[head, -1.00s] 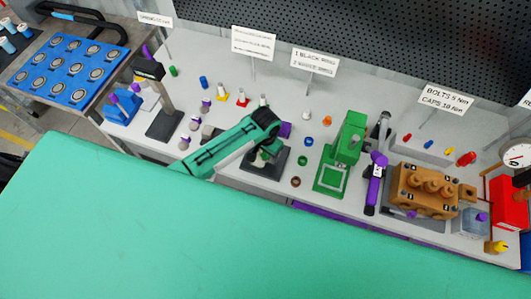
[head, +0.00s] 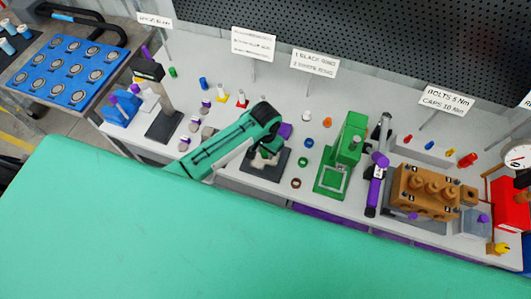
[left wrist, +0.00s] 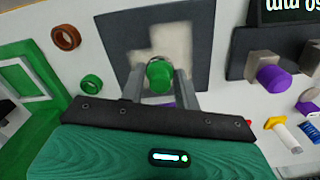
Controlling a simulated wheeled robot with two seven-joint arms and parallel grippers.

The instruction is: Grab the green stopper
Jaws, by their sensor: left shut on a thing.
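The green stopper (left wrist: 159,75) is a short green cylinder. In the left wrist view it sits between the two grey fingers of my left gripper (left wrist: 160,84), which are closed on it. Behind it is a pale grey block (left wrist: 170,42) on a dark square plate (left wrist: 115,38); I cannot tell whether the stopper touches the block. In the head view my left gripper (head: 263,158) is over the same dark plate (head: 277,168), and the arm largely hides the stopper. My right gripper is in neither view.
A green ring (head: 302,161) and a brown ring (head: 296,183) lie right of the plate, before a green press (head: 345,150). Purple-capped parts (head: 195,125) stand left of the arm. Another small green cylinder (head: 172,71) stands at the back left. Signs line the back.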

